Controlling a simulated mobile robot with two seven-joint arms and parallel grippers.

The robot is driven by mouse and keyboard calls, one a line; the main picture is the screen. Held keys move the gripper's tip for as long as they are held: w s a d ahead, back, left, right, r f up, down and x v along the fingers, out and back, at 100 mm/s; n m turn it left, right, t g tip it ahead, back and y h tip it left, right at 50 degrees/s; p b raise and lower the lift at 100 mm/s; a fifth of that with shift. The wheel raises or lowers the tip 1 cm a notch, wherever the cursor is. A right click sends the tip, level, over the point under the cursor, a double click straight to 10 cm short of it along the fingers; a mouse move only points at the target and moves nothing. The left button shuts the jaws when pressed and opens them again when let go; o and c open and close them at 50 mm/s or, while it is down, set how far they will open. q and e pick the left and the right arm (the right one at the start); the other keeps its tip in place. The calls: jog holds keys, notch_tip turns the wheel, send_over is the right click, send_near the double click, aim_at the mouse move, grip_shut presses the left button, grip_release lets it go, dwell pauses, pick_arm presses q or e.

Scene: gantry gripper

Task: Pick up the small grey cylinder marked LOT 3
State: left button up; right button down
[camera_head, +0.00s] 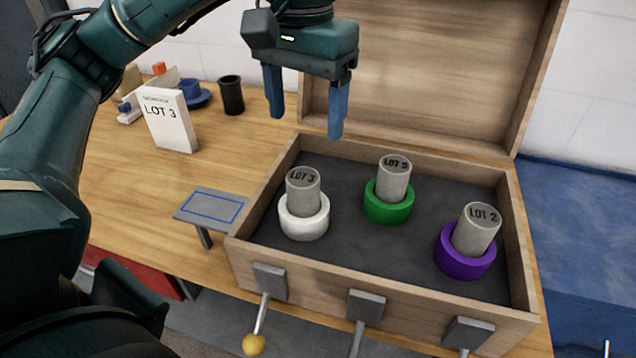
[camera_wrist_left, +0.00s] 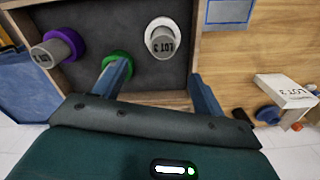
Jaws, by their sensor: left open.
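The small grey cylinder marked LOT 3 (camera_head: 302,190) stands in a white ring (camera_head: 304,222) at the left of an open wooden box (camera_head: 380,287). In the left wrist view the LOT 3 cylinder (camera_wrist_left: 164,45) shows beyond the fingers, about midway between them. My left gripper (camera_head: 306,122) is open and empty, held above the box near its back wall. The LOT 5 cylinder (camera_head: 395,180) stands in a green ring (camera_head: 388,208). The LOT 2 cylinder (camera_head: 476,230) leans slightly in a purple ring (camera_head: 465,260). In the left wrist view a finger partly hides the green ring. My right gripper is out of view.
The raised lid (camera_head: 425,65) stands behind the box. A small grey stand with a blue outline (camera_head: 212,208) is left of it. Levers line the box's front.

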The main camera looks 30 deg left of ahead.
pick_arm(q)
send_over(303, 176)
jog(key=f, duration=0.6)
jog(key=shift+s+d, duration=0.25)
jog(key=shift+s, duration=0.05)
jog(key=shift+w+a+f+p, duration=0.15)
jog(key=shift+f+p, duration=0.1)
jog(key=shift+f, duration=1.4)
jog(key=shift+w+a+f+p, duration=0.1)
jog(key=shift+f+p, duration=0.1)
jog(key=shift+f, duration=1.4)
jog(key=c, duration=1.4)
jog(key=shift+r, duration=0.1)
